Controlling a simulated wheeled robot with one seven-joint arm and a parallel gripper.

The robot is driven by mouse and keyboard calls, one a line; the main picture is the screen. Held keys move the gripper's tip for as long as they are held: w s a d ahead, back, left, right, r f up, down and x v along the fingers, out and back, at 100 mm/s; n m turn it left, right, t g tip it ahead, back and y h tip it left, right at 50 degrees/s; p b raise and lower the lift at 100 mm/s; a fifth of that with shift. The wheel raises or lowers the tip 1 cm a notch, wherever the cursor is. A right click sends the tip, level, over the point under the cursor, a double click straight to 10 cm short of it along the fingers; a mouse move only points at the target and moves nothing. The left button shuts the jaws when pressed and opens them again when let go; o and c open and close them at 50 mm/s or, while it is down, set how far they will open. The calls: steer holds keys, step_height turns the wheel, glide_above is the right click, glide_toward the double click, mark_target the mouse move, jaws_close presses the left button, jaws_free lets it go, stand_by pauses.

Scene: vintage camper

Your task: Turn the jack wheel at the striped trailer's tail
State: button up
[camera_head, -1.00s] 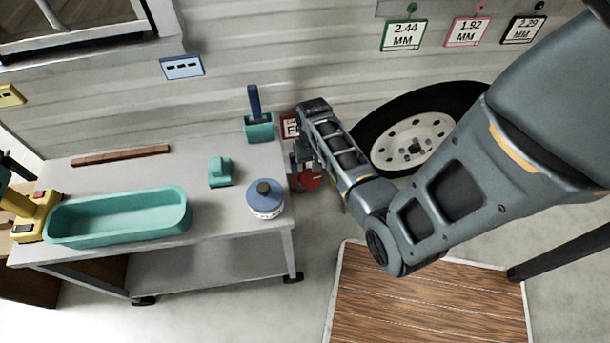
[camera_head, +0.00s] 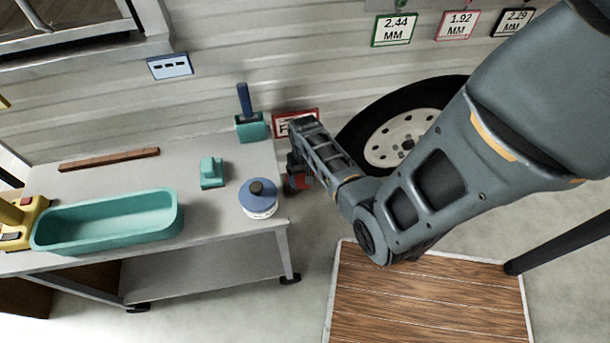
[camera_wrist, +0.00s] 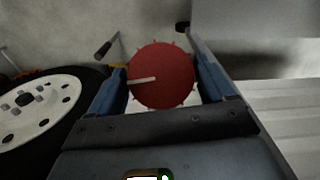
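The jack wheel is a red toothed disc (camera_wrist: 162,76) with a pale pointer bar on its left half. In the wrist view it lies between the two blue fingers of my gripper (camera_wrist: 160,84), which are spread to its left and right. Its toothed rim shows almost all round; I cannot tell whether a finger touches it. In the head view the red wheel (camera_head: 299,182) shows only in part beside the far end of my arm. It is just right of the workbench, in front of the trailer's ribbed wall (camera_head: 215,95).
The workbench (camera_head: 100,180) at left holds a teal trough (camera_head: 108,221), a blue-lidded jar (camera_head: 259,197), a teal block (camera_head: 212,172) and a teal holder (camera_head: 251,127). The trailer tyre (camera_head: 352,134) is right of the wheel. A wooden platform (camera_head: 425,300) lies in front.

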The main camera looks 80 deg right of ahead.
steer(key=c, duration=0.6)
steer(key=shift+c, duration=0.2)
steer(key=m+t+p, duration=0.1)
steer(key=m+t, duration=0.1)
steer(key=m, duration=0.1)
steer(key=shift+s+y+p, duration=0.15)
steer(key=shift+y+p, duration=0.15)
steer(key=shift+p, duration=0.1)
steer(key=m+t+p, duration=0.1)
steer(key=m+t, duration=0.1)
steer(key=m, duration=0.1)
steer(key=shift+m, duration=0.4)
steer(key=o, duration=1)
